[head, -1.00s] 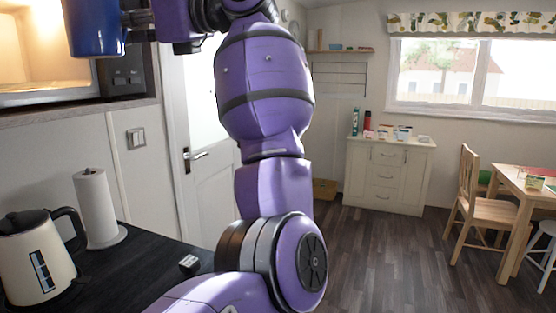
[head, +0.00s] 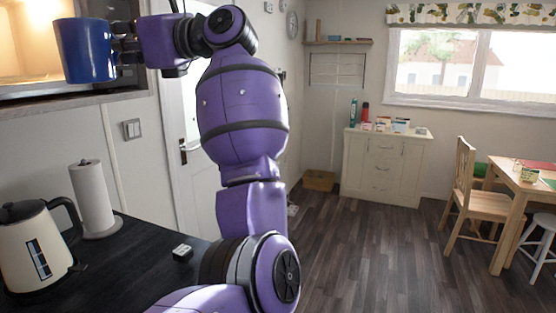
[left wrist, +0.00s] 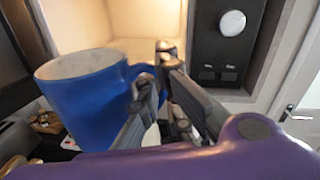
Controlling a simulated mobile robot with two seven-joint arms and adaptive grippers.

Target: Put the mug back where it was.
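The blue mug (head: 84,50) is upright at the upper left of the head view, in front of the lit opening of the microwave (head: 30,92). In the left wrist view the mug (left wrist: 82,100) fills the left-middle, its handle toward my fingers. My left gripper (head: 122,48) is at the mug's right side; in the left wrist view the fingers (left wrist: 152,90) close around the handle. The mug appears held in the air, and its bottom is apart from the counter. The microwave's lit interior (left wrist: 125,18) shows behind the mug. My right gripper is out of view.
Below, a cream kettle (head: 34,258) and a paper towel roll (head: 92,198) stand on the dark counter (head: 130,255). A small light object (head: 182,252) lies near its edge. The microwave's control panel (left wrist: 225,45) is just right of my fingers. Open floor lies at right.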

